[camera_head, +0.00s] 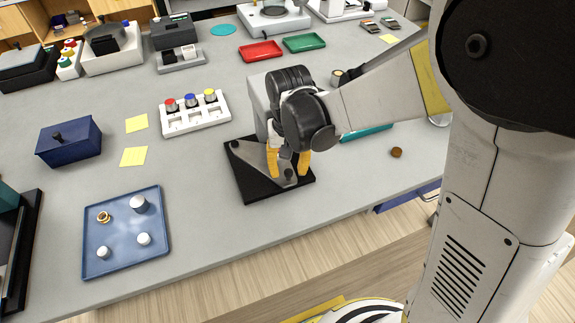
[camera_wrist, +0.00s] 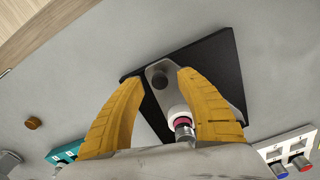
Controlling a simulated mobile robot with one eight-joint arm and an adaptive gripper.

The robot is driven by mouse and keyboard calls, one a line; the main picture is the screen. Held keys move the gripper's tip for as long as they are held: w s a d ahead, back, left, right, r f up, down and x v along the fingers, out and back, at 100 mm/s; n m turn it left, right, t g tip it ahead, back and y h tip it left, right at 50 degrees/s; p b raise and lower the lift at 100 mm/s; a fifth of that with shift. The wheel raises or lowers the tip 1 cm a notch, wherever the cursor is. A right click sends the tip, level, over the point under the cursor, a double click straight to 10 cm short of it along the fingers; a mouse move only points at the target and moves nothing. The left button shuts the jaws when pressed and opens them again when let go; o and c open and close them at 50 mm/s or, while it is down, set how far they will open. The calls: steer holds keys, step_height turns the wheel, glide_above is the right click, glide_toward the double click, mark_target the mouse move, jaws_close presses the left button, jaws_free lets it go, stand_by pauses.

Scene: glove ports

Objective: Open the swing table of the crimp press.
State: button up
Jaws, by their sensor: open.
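The crimp press has a black base plate (camera_head: 250,190) near the front edge of the bench, with a grey upright behind my gripper. Its swing table is a flat grey plate (camera_head: 252,155) lying over the base, with a dark round knob (camera_head: 290,175) near its front corner. My gripper (camera_head: 289,167) is open above the plate, its yellow fingers pointing down. In the wrist view, the knob (camera_wrist: 160,80) shows between the two fingertips (camera_wrist: 160,79), with gaps on both sides. A metal cylinder with a pink ring (camera_wrist: 182,122) shows behind it. My gripper hides part of the press in the head view.
A white rack (camera_head: 195,115) with coloured caps stands left of the press. A blue tray (camera_head: 125,250) with small parts lies front left, below a dark blue box (camera_head: 68,142). A teal tray (camera_head: 367,133) and brown knob (camera_head: 396,152) are to the right.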

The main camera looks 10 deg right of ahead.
steer(key=shift+f, duration=0.4)
jaws_close()
